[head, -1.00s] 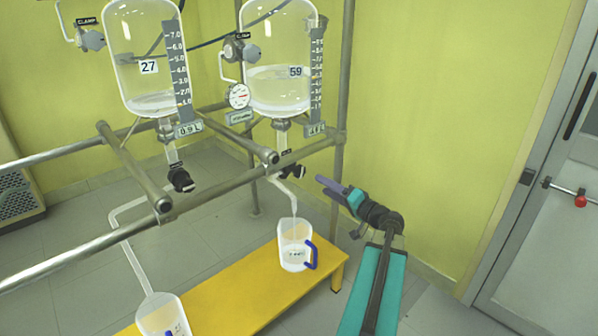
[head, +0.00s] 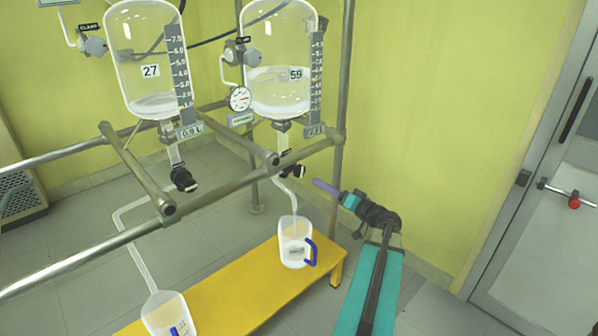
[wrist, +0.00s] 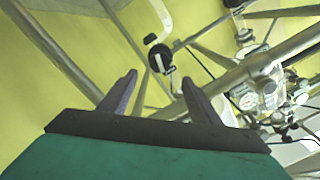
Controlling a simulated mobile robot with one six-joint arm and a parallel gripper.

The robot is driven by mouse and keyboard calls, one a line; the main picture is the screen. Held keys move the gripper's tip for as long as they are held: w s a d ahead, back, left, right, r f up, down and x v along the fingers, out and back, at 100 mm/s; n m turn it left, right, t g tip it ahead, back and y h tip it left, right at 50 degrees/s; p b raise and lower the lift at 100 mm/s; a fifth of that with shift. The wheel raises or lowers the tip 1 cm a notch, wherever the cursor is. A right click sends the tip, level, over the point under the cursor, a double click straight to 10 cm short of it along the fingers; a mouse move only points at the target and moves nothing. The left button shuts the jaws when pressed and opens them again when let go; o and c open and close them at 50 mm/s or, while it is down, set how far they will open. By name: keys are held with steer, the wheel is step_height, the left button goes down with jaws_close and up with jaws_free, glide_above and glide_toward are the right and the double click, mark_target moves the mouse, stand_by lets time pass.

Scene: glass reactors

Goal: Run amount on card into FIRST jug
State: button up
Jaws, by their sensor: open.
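Two glass reactors hang on the pipe frame: reactor 27 (head: 140,72) at left, reactor 59 (head: 272,85) at right. Clear liquid lies low in reactor 27 and higher in reactor 59. A black-handled bottom valve (head: 292,171) sits under reactor 59, and another (head: 183,178) under reactor 27. A clear jug with a blue handle (head: 295,245) stands under the right outlet, where a thin stream seems to run. A second jug (head: 168,315) stands under the left spout, partly cut off. My gripper (head: 326,188) is open and empty, right of the right valve. In the wrist view its fingers (wrist: 157,92) are apart, a black valve handle beyond them.
Both jugs stand on a yellow bench (head: 235,290). The pipe rail (head: 240,182) crosses in front of the valves. A pressure gauge (head: 239,98) hangs between the reactors. A door (head: 545,190) is at right; bare floor lies between.

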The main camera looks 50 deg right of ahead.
mark_target(302, 172)
steer(key=shift+w, duration=0.1)
steer(key=w, duration=0.4)
steer(key=w+b, duration=0.1)
steer(key=w, duration=0.4)
steer(key=w+d, duration=0.1)
steer(key=w, duration=0.3)
steer(key=shift+w+b, duration=0.25)
steer(key=shift+b, duration=0.1)
steer(key=c, duration=1.1)
steer(key=shift+o, duration=0.2)
steer(key=shift+m, duration=0.4)
steer(key=m, duration=0.4)
steer(key=shift+r+p, duration=0.1)
steer(key=shift+p, duration=0.3)
steer(key=m+p, duration=0.2)
steer(key=m, duration=0.3)
steer(key=shift+r, duration=0.1)
steer(key=m+p, duration=0.2)
steer(key=m, duration=0.2)
